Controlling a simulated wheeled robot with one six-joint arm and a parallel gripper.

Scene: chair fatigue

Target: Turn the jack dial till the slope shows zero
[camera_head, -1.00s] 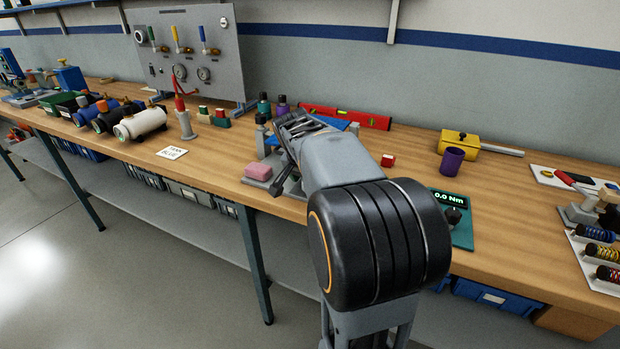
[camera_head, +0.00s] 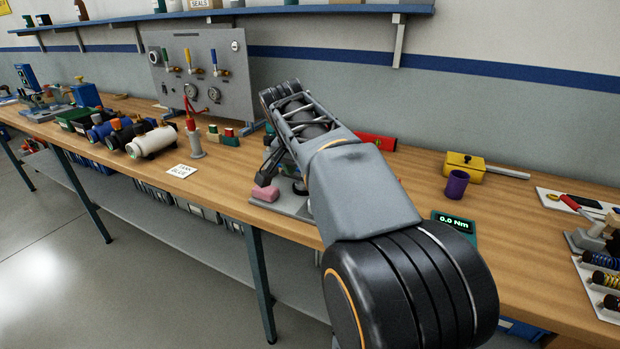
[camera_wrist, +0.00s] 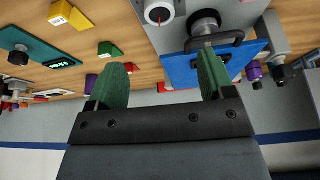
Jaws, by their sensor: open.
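In the wrist view my gripper (camera_wrist: 163,82) is open, its two green fingertips apart with nothing between them. Ahead of it are a blue plate (camera_wrist: 183,70) with a dark bar handle, a round grey-black knob (camera_wrist: 205,22) and a white round piece with a dark face (camera_wrist: 158,13). I cannot tell which of these is the jack dial. No slope reading is legible. In the head view my arm covers most of this fixture; its grey base (camera_head: 290,209) shows beside a pink block (camera_head: 264,194).
A teal torque unit (camera_head: 456,225) showing 0.0 Nm is partly behind my arm. A purple cup (camera_head: 457,184) and yellow box (camera_head: 463,167) stand right. A red level (camera_head: 377,141) lies behind. Cylinders (camera_head: 152,142) and a gauge panel (camera_head: 202,80) are left.

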